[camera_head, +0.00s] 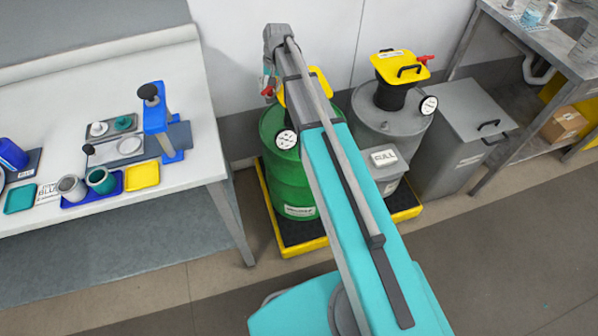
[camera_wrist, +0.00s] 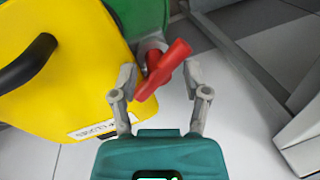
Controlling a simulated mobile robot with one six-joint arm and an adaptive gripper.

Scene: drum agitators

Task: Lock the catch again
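The red catch (camera_wrist: 162,70) is a short lever on a grey pivot beside the yellow lid (camera_wrist: 60,60) of the green drum (camera_wrist: 138,16). In the wrist view it lies at a slant between the two grey fingers of my gripper (camera_wrist: 160,76), which stand apart on either side. I see no clear grip on it. In the head view the red catch (camera_head: 267,91) shows small at the left of the green drum (camera_head: 288,185). My gripper is mostly hidden there behind my arm, which also covers much of the yellow lid (camera_head: 319,82).
A grey drum (camera_head: 385,125) with a yellow lid (camera_head: 402,66) and its own red lever (camera_head: 425,58) stands to the right. A grey bin (camera_head: 460,140) is beside it. A white bench (camera_head: 190,190) with labware is at left. The green drum stands on a yellow-edged pallet (camera_head: 303,246).

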